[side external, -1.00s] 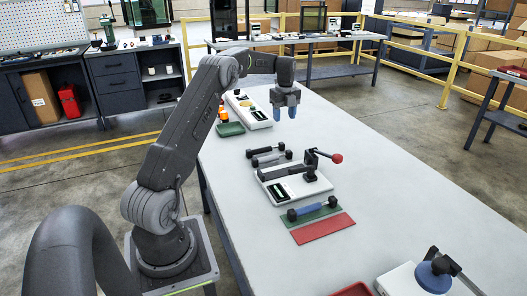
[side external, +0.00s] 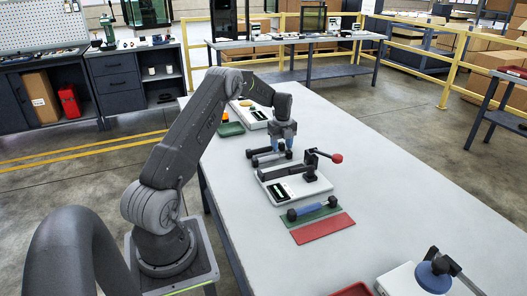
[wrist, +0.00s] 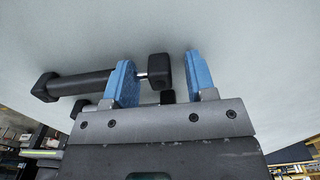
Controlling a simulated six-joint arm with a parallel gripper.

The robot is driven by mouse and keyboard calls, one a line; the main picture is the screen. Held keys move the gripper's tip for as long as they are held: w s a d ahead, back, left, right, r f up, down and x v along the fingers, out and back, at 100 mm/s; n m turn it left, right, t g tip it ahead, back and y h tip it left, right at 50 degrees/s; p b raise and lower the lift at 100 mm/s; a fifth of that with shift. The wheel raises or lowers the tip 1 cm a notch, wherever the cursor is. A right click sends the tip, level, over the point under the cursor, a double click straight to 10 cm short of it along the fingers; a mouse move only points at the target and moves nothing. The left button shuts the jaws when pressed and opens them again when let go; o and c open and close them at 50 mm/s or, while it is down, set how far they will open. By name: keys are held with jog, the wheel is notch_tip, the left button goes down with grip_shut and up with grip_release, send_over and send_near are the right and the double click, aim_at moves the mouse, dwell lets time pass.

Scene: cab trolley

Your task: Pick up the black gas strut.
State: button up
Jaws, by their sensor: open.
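The black gas strut (side external: 261,151) lies on the white table at the back of a pair of struts, with a dark block at each end. In the wrist view its black body (wrist: 85,84) runs left to a block, and a short bright rod leads right to another block. My gripper (side external: 282,149) is open and low over the right end of the pair. In the wrist view my gripper (wrist: 161,82) has one blue finger in front of the strut's body-rod junction and the other right of its end block. Contact cannot be told. The gripper body partly hides a second strut (wrist: 80,107).
The second, greyer strut (side external: 270,160) lies just in front. A white fixture (side external: 318,186) with a dark strut and red-knobbed lever (side external: 336,158) stands nearer. A blue strut (side external: 312,210) lies on a green mat, beside a red mat (side external: 323,229).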

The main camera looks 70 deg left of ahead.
grip_shut()
dwell(0.4)
jog(key=shift+r, duration=0.1)
